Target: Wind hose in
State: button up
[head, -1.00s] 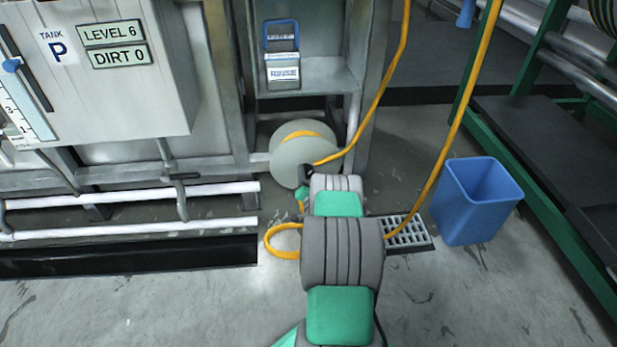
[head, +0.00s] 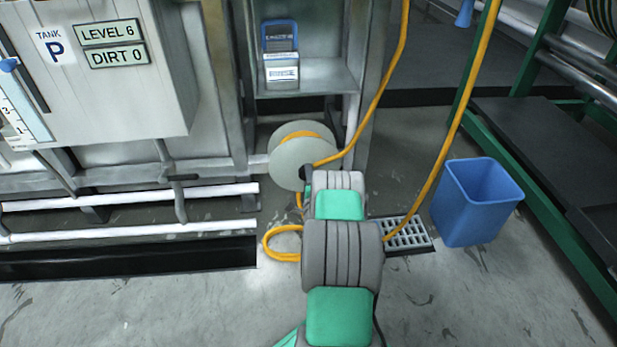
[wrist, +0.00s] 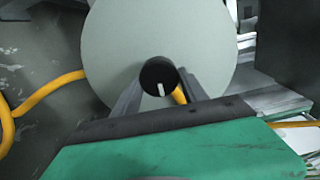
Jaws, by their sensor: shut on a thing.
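The hose reel (head: 287,165) is a pale grey disc low at the foot of the metal frame, with some yellow hose (head: 383,99) wound on it. The hose runs up from the reel, hangs down again on the right and forms a loop on the floor beside my arm. In the wrist view the reel's disc (wrist: 205,75) fills the upper middle. A black round crank knob (wrist: 158,74) with a white mark stands out from it. My gripper (wrist: 158,88) is shut on the knob, one finger on each side. In the head view my arm hides most of the gripper.
A blue bin (head: 474,203) stands on the floor at right, near a floor drain grate (head: 407,234). A green-framed rack (head: 570,190) is at far right. White pipes (head: 130,229) run low at left, under the tank panel (head: 95,75).

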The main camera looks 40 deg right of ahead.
jog(key=shift+d+m, duration=0.1)
jog(key=shift+m, duration=1.5)
jog(key=o, duration=1.1)
jog(key=shift+o, duration=1.2)
jog(key=shift+f, duration=0.1)
jog(key=p+v, duration=0.1)
jog(key=v, duration=0.7)
jog(key=shift+w, duration=0.1)
